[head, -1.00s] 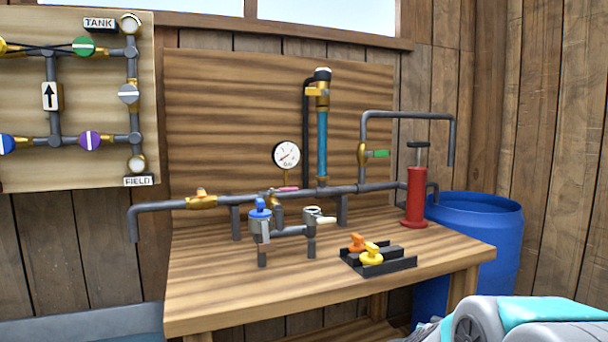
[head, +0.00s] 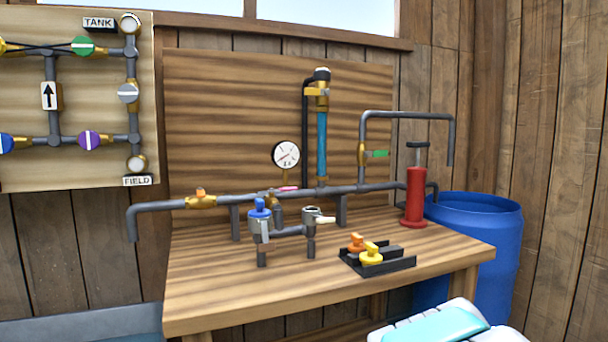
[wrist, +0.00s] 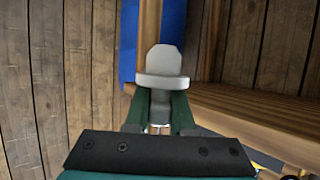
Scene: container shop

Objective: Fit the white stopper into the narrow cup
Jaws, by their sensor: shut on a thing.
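The white stopper (wrist: 163,62) shows in the wrist view, with a rounded grip on a wide flange and a narrower stem below. My gripper (wrist: 160,112) is shut on its stem, with a dark green finger on each side. In the head view, two small grey cups stand on the pipe above the bench. The right cup (head: 311,216), apparently the narrow one, has an open top and a pale handle at its side. The left cup (head: 260,233) has a blue stopper (head: 259,209) in it. My gripper is outside the head view, apart from both cups.
A black rack (head: 390,267) on the bench (head: 230,290) holds an orange stopper (head: 356,243) and a yellow stopper (head: 371,254). A red pump (head: 416,195) and a blue barrel (head: 480,245) stand at right. Pipework with a gauge (head: 286,155) runs behind the cups. The bench's front left is clear.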

